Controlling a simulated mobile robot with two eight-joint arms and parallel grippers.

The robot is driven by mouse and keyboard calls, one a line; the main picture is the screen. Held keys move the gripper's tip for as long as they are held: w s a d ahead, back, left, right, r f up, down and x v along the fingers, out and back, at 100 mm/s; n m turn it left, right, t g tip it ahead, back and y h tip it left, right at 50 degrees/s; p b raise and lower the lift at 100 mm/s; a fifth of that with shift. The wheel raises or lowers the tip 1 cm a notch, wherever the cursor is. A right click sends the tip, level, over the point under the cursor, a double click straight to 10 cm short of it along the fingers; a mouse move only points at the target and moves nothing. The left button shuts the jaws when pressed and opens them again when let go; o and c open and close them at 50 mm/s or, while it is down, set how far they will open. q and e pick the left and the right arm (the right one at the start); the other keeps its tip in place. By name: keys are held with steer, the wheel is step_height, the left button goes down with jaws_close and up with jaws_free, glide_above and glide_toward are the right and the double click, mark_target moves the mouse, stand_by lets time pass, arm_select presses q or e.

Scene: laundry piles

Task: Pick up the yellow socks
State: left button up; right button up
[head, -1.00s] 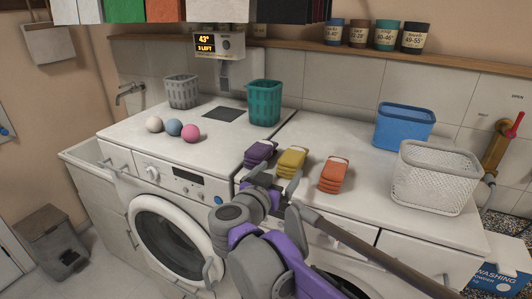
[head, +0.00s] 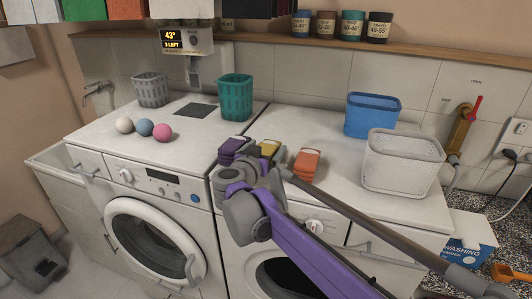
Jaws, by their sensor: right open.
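The yellow socks (head: 269,148) are a folded stack on the white worktop, between the purple socks (head: 231,150) and the orange socks (head: 307,161). My right gripper (head: 262,163) is open, right at the front of the yellow stack. Its grey fingers and wrist hide the lower part of the yellow socks and part of the purple ones. I cannot tell whether the fingers touch the yellow socks. My left gripper is out of view.
A teal basket (head: 235,98) and a grey basket (head: 151,91) stand at the back left. Several coloured balls (head: 145,128) lie at the left. A blue basket (head: 371,115) and a white basket (head: 402,163) stand at the right. The worktop between the orange socks and the baskets is clear.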

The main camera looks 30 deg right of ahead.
steer(key=shift+s, duration=0.15)
steer(key=shift+c, duration=0.7)
steer(key=c, duration=1.2)
